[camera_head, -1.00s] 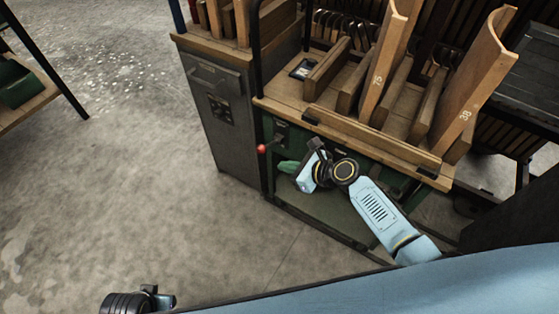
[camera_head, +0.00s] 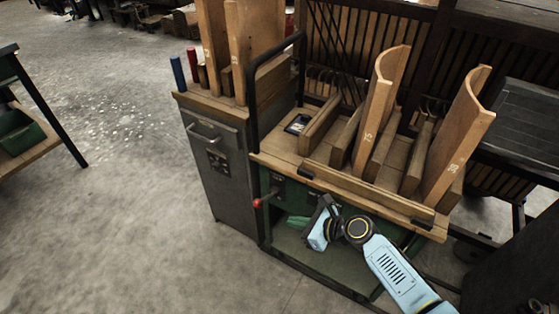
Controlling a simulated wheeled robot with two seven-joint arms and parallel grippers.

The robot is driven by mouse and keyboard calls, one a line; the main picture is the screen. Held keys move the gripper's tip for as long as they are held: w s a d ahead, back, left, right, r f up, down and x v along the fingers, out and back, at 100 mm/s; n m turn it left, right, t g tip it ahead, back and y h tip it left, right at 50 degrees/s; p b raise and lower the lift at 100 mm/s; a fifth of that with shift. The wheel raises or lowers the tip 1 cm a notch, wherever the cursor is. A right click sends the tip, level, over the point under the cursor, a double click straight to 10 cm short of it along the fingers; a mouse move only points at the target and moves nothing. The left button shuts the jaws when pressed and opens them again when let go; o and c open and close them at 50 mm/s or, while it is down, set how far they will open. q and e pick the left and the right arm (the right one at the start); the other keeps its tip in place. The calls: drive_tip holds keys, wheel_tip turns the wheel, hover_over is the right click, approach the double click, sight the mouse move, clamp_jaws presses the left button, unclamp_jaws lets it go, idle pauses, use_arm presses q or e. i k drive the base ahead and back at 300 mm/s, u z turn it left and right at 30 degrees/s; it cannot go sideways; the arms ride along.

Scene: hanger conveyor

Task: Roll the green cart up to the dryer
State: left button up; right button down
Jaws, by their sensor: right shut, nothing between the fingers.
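The green cart (camera_head: 327,262) stands right of centre, with a green metal body and a wooden top. Its top carries several wooden pieces, including two tall curved boards with numbers on them. A black tubular handle (camera_head: 252,105) rises at its left end, and a red-knobbed lever (camera_head: 258,203) sticks out below the top. My right gripper (camera_head: 323,207) is shut and empty at the cart's front, just under the wooden top's edge; I cannot tell whether it touches the cart. My left gripper is out of view. Dark slatted woodwork (camera_head: 515,48) stands behind the cart; I cannot tell whether it is the dryer.
A grey metal cabinet (camera_head: 222,185) with a wooden top stands against the cart's left side, bearing wooden forms and coloured handles. A bench (camera_head: 45,155) with a green bin (camera_head: 18,132) is at the far left. The concrete floor (camera_head: 120,210) between them is clear.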

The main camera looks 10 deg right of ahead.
sight(396, 163)
drive_tip(key=k, duration=1)
